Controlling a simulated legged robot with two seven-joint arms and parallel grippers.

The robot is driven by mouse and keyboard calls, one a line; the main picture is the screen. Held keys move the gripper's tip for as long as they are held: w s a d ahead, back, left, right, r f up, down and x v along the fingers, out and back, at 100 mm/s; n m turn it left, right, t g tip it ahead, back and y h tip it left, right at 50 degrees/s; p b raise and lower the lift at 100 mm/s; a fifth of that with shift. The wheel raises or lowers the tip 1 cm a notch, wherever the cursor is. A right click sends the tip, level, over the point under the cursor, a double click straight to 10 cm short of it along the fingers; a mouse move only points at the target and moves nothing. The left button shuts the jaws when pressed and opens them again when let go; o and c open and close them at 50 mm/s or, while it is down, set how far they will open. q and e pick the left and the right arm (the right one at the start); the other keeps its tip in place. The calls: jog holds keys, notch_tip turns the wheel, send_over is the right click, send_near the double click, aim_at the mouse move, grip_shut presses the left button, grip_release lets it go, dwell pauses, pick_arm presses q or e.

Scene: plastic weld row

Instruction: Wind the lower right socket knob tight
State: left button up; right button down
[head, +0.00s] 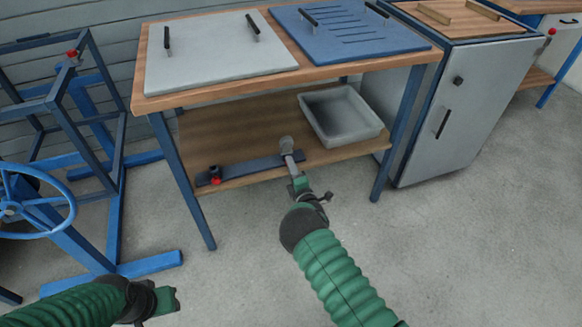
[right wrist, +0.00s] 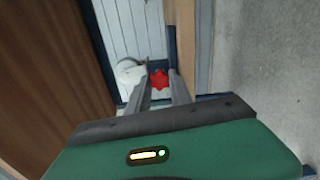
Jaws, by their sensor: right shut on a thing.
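In the head view, a dark blue strip (head: 255,167) lies along the front of the bench's lower shelf. Its left end carries a red knob with a black piece (head: 214,173). At its right end is a round grey socket (head: 286,143). In the right wrist view a red knob (right wrist: 158,79) sits between my fingertips, next to a pale round part (right wrist: 130,73). My right gripper (head: 291,160) is shut on this red knob, which the fingers hide in the head view. My left gripper (head: 166,300) is low at the left, away from the bench; its jaw opening is unclear.
A grey tub (head: 342,116) stands on the lower shelf (head: 225,135), right of my gripper. The bench top and front legs (head: 181,180) frame the reach. A blue frame with a handwheel (head: 35,203) stands left. The floor in front is clear.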

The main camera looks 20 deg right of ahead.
jog(key=shift+s+a+f, duration=0.15)
jog(key=shift+f, duration=0.2)
jog(key=c, duration=1.1)
grip_release()
jog(key=shift+r, duration=0.1)
jog(key=shift+c, duration=0.2)
